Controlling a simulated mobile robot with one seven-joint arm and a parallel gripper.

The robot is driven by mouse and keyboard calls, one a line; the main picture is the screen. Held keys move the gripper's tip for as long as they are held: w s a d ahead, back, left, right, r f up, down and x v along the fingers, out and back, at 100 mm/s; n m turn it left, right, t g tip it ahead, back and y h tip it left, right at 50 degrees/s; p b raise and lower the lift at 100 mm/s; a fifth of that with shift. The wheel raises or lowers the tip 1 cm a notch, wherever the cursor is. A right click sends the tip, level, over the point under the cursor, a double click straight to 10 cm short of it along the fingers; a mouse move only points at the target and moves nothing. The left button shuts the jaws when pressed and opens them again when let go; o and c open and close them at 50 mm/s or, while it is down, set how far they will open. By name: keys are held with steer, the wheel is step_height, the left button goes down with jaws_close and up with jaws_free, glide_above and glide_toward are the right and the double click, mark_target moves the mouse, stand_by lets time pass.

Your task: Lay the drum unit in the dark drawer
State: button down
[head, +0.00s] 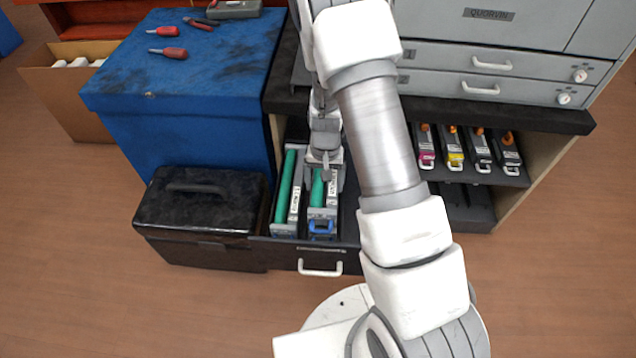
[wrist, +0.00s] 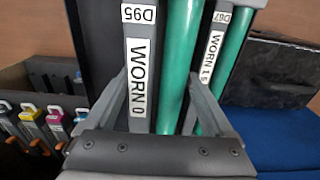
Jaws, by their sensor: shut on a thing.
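My gripper (head: 322,168) is shut on a grey drum unit (head: 321,212) with a green roller and a blue front handle. In the wrist view, the fingers (wrist: 160,88) straddle this unit, labelled D95 and WORN 0 (wrist: 139,70). The dark drawer (head: 348,262) is pulled out, with a pale handle at its front. A second drum unit (head: 287,195), labelled D67 and WORN 15 in the wrist view (wrist: 211,55), lies in it to the left of the held one, nearly parallel. The held unit is over or in the drawer; whether it touches the floor I cannot tell.
A black toolbox (head: 202,215) stands close left of the drawer, before a blue chest (head: 200,100) with screwdrivers on top. Several toner cartridges (head: 478,150) sit on a shelf at right. The grey QUORVIN machine (head: 490,60) stands above on a dark worktop (head: 500,113).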

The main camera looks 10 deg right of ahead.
steer(key=shift+d+f, duration=0.15)
steer(key=shift+f, duration=0.5)
steer(key=shift+r, duration=0.1)
steer(key=shift+d, duration=0.1)
steer(key=shift+f+b, duration=0.45)
steer(key=shift+f, duration=0.2)
jaws_free()
steer(key=shift+s, duration=0.1)
steer(key=shift+r, duration=0.15)
